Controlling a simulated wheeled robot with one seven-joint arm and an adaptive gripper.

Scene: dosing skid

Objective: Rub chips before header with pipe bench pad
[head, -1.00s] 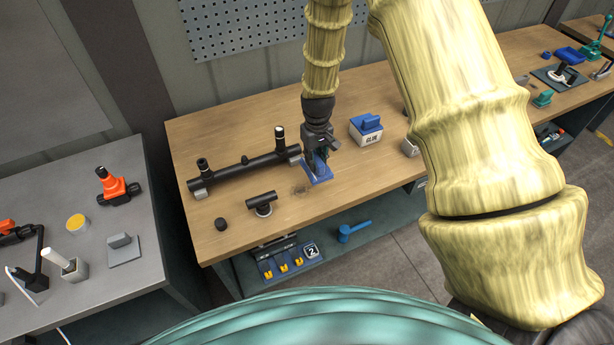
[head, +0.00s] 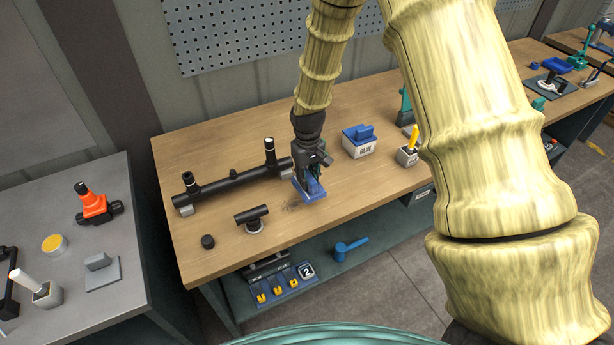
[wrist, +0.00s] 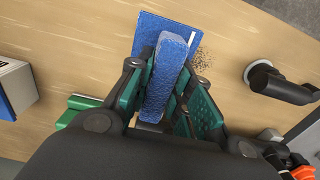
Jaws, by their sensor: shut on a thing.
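My gripper (head: 311,182) is shut on the raised grip of the blue pipe bench pad (head: 301,193). In the wrist view the green-lined fingers (wrist: 160,88) stand on both sides of that grip, and the flat pad base (wrist: 148,30) shows beyond them. The pad appears to lie on the wooden bench; I cannot tell how firmly. Dark chips (wrist: 203,58) are scattered beside the pad's right edge in the wrist view. In the head view they are a faint dark patch (head: 289,207) left of the pad. The black header (head: 232,182) lies behind and left of it.
A black tee piece (head: 252,217) and a small black cap (head: 208,241) stand on the bench front left. A blue-lidded GLUE box (head: 359,146) is right of my gripper. A grey holder with a yellow marker (head: 408,154) stands farther right. Bare wood lies in front of the pad.

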